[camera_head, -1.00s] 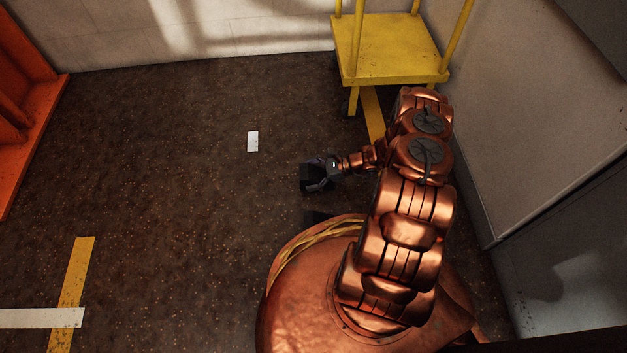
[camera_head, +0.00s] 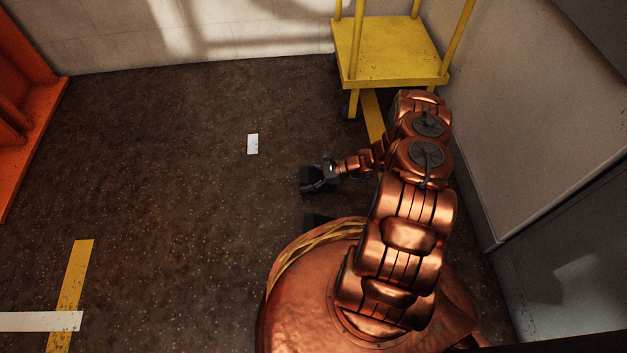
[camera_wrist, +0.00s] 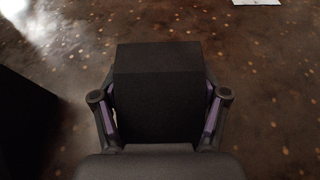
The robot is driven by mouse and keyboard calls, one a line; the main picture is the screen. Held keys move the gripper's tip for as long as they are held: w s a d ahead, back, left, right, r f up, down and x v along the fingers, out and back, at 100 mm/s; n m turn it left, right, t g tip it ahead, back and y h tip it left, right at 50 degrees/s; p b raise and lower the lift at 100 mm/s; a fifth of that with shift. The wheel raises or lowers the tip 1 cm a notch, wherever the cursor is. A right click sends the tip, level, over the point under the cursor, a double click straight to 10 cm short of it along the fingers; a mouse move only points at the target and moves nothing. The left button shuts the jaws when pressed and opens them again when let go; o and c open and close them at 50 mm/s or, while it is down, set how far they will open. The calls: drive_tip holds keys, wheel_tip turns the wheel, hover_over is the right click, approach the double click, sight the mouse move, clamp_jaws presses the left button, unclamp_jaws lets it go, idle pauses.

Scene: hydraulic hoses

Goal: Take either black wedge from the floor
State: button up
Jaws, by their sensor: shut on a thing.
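One black wedge (camera_head: 306,178) is on the brown floor to the left of my arm's end. My gripper (camera_head: 320,182) is shut on it. In the wrist view the same wedge (camera_wrist: 160,88) fills the space between the two fingers, one finger along each side. Whether it touches the floor or is just clear of it I cannot tell. The other black wedge (camera_head: 316,219) lies nearer my base, which partly hides it.
A yellow cart (camera_head: 388,50) stands at the back right against the wall. An orange frame (camera_head: 30,110) is at the far left. A white patch (camera_head: 252,144) and yellow and white strips mark the floor.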

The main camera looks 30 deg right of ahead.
drive_tip(key=c, duration=0.4)
